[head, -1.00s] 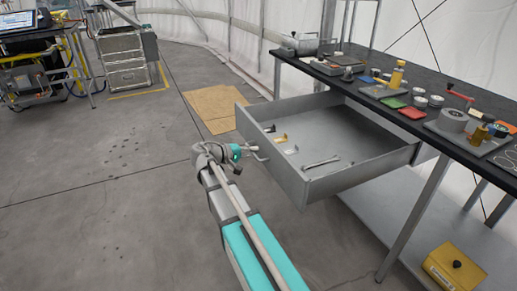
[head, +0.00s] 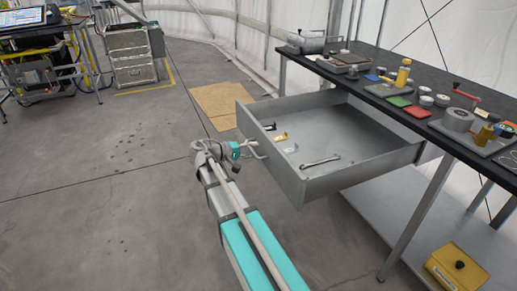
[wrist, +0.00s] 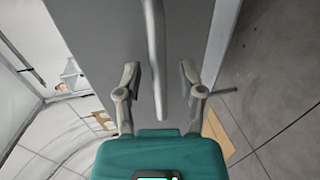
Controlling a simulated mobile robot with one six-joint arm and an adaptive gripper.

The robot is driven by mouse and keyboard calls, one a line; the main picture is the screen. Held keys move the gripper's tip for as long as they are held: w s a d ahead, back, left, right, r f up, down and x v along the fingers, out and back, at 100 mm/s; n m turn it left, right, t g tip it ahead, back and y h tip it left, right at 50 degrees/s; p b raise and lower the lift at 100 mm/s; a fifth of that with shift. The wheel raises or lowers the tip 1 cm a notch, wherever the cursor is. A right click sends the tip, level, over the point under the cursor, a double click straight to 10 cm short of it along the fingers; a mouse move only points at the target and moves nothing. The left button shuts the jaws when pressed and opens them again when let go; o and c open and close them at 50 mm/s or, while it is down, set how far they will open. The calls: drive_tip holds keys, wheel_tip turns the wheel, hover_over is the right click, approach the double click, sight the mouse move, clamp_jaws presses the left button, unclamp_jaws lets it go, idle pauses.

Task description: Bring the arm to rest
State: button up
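My gripper (head: 256,150) is at the front of the open grey drawer (head: 275,168), next to its handle. In the wrist view, the two fingers (wrist: 159,72) are spread apart. The drawer handle (wrist: 156,50) runs between them with a gap on each side. The grey drawer front (wrist: 110,40) fills the upper middle of that view. My arm reaches up to the drawer from the bottom of the head view.
The drawer hangs under a black-topped workbench (head: 365,62) and holds a wrench (head: 320,161) and small brass parts. A yellow box (head: 458,268) sits on the lower shelf. A brown mat (head: 215,105) lies behind.

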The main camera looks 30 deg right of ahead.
idle(0.5)
drive_tip(key=s+a+f+n+t+y, duration=0.1)
drive_tip(key=s+a+f+y, duration=0.65)
drive_tip(key=a, duration=0.25)
drive_tip(key=s+a+f+y, duration=0.7)
drive_tip(key=a+y, duration=0.1)
drive_tip(key=a, duration=0.3)
wheel_tip(320, 180, up, 28)
drive_tip(key=p, duration=2.8)
drive_tip(key=shift+d+r+p, duration=0.2)
drive_tip(key=shift+d+p, duration=0.1)
drive_tip(key=shift+d, duration=0.05)
drive_tip(key=shift+s+d, duration=0.1)
drive_tip(key=shift+s, duration=0.05)
